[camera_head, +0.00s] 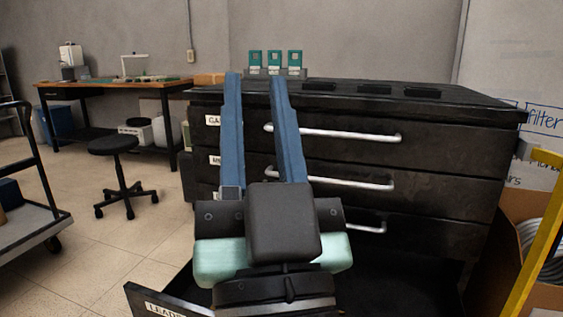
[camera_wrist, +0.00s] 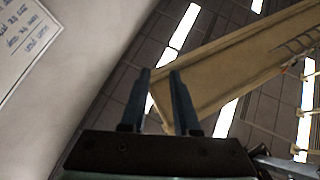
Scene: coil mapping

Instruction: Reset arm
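My gripper (camera_head: 254,79) is raised in front of the black drawer cabinet (camera_head: 455,150) in the head view, its two long blue fingers pointing up. The fingers are apart. In the wrist view my gripper (camera_wrist: 159,72) also shows a clear gap between its fingers and nothing held. The wrist camera looks up at the ceiling and a yellow beam (camera_wrist: 225,75). My gripper hides part of the cabinet's front and drawer labels.
The cabinet's lowest drawer (camera_head: 150,299) stands pulled out below my gripper. Several teal pieces (camera_head: 274,58) stand in a holder on the cabinet top, beside dark flat pieces (camera_head: 374,89). A yellow frame (camera_head: 538,225) and a cardboard box (camera_head: 517,212) are at right. A stool (camera_head: 113,145) and workbench (camera_head: 110,88) stand left.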

